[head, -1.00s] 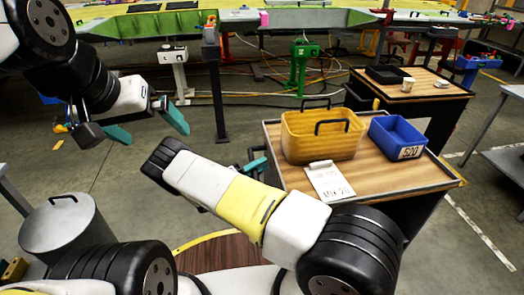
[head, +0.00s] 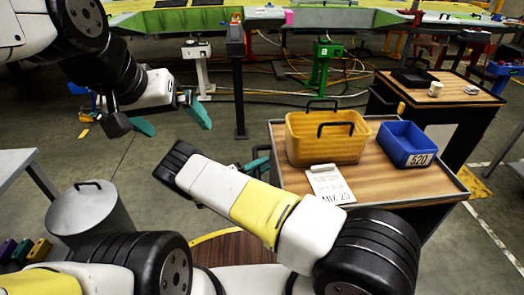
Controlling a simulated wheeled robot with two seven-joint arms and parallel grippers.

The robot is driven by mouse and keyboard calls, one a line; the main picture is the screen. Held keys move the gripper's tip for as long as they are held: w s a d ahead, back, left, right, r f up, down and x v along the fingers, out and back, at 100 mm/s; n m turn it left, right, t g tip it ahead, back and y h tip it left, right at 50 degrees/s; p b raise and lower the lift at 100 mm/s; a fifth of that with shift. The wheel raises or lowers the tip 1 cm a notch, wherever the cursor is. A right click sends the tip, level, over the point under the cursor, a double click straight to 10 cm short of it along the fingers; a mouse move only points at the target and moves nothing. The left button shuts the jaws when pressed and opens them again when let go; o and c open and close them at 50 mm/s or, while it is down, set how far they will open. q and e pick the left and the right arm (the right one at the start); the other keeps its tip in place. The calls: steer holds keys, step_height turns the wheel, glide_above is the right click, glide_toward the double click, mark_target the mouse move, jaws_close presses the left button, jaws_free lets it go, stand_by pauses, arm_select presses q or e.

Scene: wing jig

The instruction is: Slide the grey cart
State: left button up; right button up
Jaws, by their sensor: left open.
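The near cart (head: 435,187) has a wood top with a grey rim and stands at the right of the head view. It carries a yellow tote (head: 300,150), a blue bin (head: 405,147) marked 520 and a white clipboard (head: 328,185). My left gripper (head: 171,118) is open and empty in the air at the upper left, well away from the cart. My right gripper (head: 257,166) is at the cart's left side. Only a teal part of it shows behind my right forearm. Its jaws and any contact with the cart are hidden.
A second wood-topped cart (head: 478,92) with a black tray and a cup stands behind on the right. A grey lidded drum (head: 88,217) and a grey table (head: 14,165) are at left. Green and white stands and floor cables lie beyond. Open floor shows at centre left.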

steer(key=shift+o, duration=1.2)
steer(key=shift+a, duration=0.15)
steer(key=shift+r, duration=0.1)
steer(key=v, duration=0.7)
steer(key=shift+s+a, duration=0.15)
steer(key=shift+a, duration=0.1)
